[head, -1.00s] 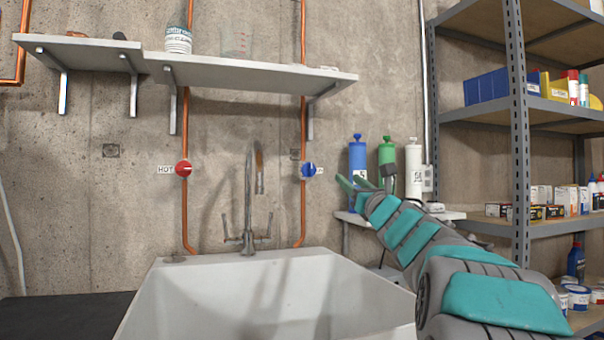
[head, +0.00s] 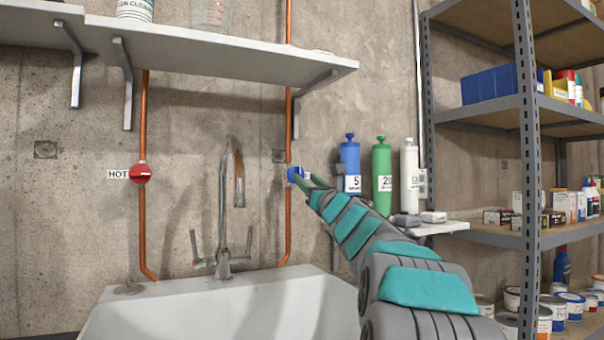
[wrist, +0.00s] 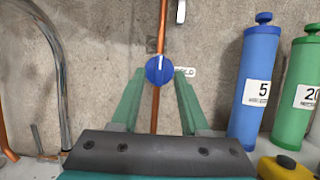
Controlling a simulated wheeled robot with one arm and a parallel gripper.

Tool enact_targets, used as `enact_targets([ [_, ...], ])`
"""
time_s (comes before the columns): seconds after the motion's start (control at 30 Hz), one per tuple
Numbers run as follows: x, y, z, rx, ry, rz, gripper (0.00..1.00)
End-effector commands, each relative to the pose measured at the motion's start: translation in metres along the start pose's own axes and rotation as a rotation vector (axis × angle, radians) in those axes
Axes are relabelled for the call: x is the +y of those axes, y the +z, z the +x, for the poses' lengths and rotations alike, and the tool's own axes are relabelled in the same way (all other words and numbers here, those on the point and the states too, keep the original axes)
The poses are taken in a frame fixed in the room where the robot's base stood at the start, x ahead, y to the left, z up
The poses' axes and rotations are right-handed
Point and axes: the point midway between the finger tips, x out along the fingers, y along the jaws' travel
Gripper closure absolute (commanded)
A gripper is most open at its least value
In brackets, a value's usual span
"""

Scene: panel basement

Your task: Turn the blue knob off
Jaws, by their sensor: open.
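The blue knob (head: 295,174) sits on the right copper pipe against the concrete wall, with a small white label just to its right. In the wrist view the blue knob (wrist: 159,70) is round with a pale line across its face, which runs close to upright. My gripper (head: 306,180) reaches up to the knob from the lower right and partly covers the label in the head view. In the wrist view my gripper (wrist: 158,78) is open, with one green finger on each side of the knob. I cannot tell whether the fingers touch it.
A red knob (head: 141,173) labelled HOT is on the left pipe. A faucet (head: 224,215) rises from the white sink (head: 215,305) below. Blue (head: 350,165) and green (head: 381,170) canisters stand close on the right. A wall shelf (head: 215,52) hangs above.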

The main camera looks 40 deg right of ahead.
Motion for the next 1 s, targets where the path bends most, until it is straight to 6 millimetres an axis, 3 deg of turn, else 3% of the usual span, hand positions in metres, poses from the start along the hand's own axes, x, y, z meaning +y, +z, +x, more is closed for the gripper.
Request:
enact_targets([
  [0.23, 0.001, 0.001, 0.027, 0.0, 0.001, 0.0, 0.55],
  [0.63, 0.0, -0.001, 0.032, 0.001, -0.001, 0.0, 0.55],
  [1.0, 0.0, -0.001, 0.032, 0.001, -0.001, 0.001, 0.97],
])
